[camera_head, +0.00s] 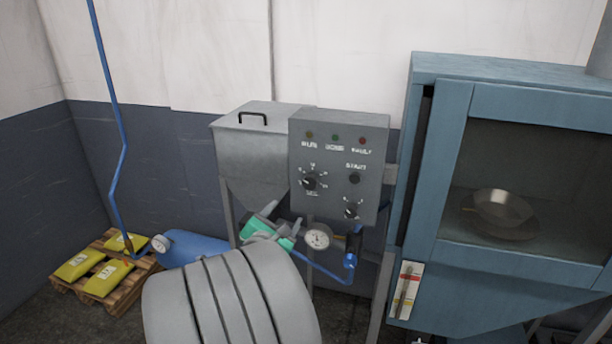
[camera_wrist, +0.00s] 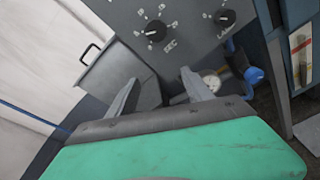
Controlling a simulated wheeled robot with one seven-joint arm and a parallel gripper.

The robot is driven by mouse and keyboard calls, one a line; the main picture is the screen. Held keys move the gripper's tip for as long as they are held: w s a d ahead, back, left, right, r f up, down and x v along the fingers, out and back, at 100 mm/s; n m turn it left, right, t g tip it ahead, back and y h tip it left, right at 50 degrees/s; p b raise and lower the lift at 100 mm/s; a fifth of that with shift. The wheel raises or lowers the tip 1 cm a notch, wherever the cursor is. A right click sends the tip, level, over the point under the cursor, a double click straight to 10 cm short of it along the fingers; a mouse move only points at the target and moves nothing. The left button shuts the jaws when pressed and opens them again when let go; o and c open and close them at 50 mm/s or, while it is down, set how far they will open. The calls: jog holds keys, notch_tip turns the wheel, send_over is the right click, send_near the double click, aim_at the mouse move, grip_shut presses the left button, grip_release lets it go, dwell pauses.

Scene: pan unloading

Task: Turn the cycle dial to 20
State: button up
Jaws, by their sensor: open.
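The grey control panel (camera_head: 338,165) stands left of the blue cabinet. The cycle dial, a black knob (camera_head: 309,182) with a ring of marks and small lettering below it, is on the panel's left; I cannot read its setting. It also shows in the wrist view (camera_wrist: 155,31). A second black knob (camera_head: 351,210) sits lower right, also in the wrist view (camera_wrist: 226,18). My green gripper (camera_head: 284,228) is below and left of the panel. In the wrist view its two grey fingers (camera_wrist: 160,92) are apart, with nothing between them, below the dial and not touching it.
A grey hopper (camera_head: 262,150) adjoins the panel on the left. A pressure gauge (camera_head: 317,237) and blue valve (camera_head: 350,262) are below the panel. The blue cabinet (camera_head: 440,160) with a metal pan (camera_head: 503,207) behind its window stands right. Yellow sacks (camera_head: 108,279) lie on a pallet.

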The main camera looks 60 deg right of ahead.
aim_at(309, 184)
jog(key=d+r+n, duration=0.1)
jog(key=d, duration=0.2)
jog(key=s+d+r+n+h+p, duration=0.1)
jog(key=d, duration=0.2)
jog(key=d+r+n+h+p, duration=0.1)
jog(key=d, duration=0.3)
jog(key=shift+s+r+g, duration=0.2)
jog(key=shift+s+g, duration=0.1)
grip_shut()
